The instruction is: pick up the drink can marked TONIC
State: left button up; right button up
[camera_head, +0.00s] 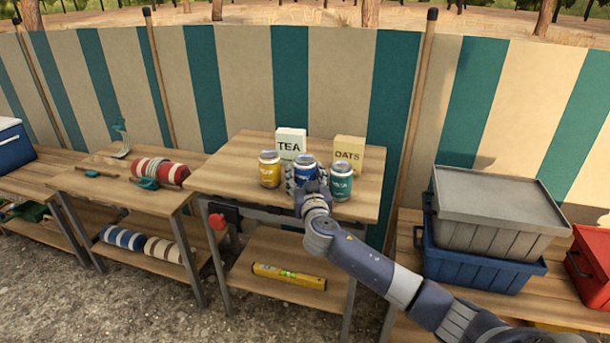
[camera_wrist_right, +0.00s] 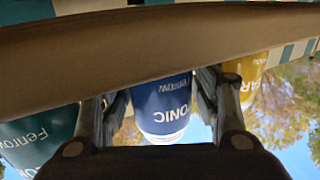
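The blue can marked TONIC (camera_head: 305,169) stands upright on the wooden table, between a yellow can (camera_head: 270,168) and a teal can (camera_head: 341,182). My right gripper (camera_head: 306,178) is at the blue can from the front, with one finger on each side of it. In the right wrist view, which is upside down, the blue TONIC can (camera_wrist_right: 163,103) sits between the two fingers (camera_wrist_right: 163,107). The fingers look open around it, with narrow gaps at its sides. The gripper hides the can's lower front in the head view. My left gripper is not in view.
A white TEA box (camera_head: 290,145) and a tan OATS box (camera_head: 348,153) stand behind the cans. The neighbouring cans are close to the right gripper's fingers. The table's (camera_head: 225,178) left part is clear. Stacked grey and blue crates (camera_head: 480,260) stand at the right.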

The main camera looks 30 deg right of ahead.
jog(key=c, duration=0.5)
jog(key=shift+o, duration=0.2)
jog(key=shift+r, duration=0.15)
